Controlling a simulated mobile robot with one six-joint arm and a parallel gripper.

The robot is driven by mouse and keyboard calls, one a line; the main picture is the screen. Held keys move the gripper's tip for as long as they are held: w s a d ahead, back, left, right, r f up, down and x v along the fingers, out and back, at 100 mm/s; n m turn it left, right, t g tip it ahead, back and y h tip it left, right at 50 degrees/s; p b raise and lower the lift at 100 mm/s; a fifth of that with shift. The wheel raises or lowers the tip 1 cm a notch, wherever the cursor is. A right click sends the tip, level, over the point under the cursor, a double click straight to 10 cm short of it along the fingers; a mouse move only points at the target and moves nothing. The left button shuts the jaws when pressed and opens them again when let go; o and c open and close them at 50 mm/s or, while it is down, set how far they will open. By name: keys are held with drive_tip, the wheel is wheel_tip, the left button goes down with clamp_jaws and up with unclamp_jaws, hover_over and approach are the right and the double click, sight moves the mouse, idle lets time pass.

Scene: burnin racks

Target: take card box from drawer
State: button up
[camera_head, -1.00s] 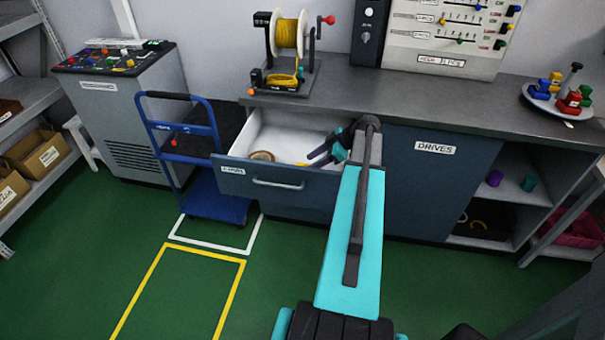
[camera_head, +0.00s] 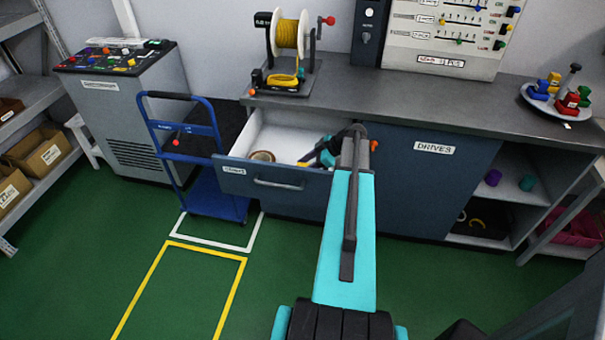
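The drawer (camera_head: 290,137) under the grey counter is pulled open, with a small label on its blue front. Inside it a round tan roll (camera_head: 262,156) lies near the front left. A small yellow-orange thing (camera_head: 306,163) shows by the fingers, too small to name. My gripper (camera_head: 312,160) is at the right part of the drawer, pointing left and down. My arm and wrist cover the drawer's right end, and I cannot tell if the fingers hold anything. No card box can be made out for certain.
A spool stand (camera_head: 287,75) stands on the counter above the drawer. A blue trolley (camera_head: 186,150) is close left of the drawer. The DRIVES cabinet front (camera_head: 430,180) is right of my arm. Green floor is clear at the front left.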

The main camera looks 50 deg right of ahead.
drive_tip(key=c, duration=1.2)
drive_tip(key=shift+o, duration=0.2)
drive_tip(key=shift+r, duration=0.2)
drive_tip(key=shift+r+b, duration=1.2)
drive_tip(key=shift+r, duration=3.65)
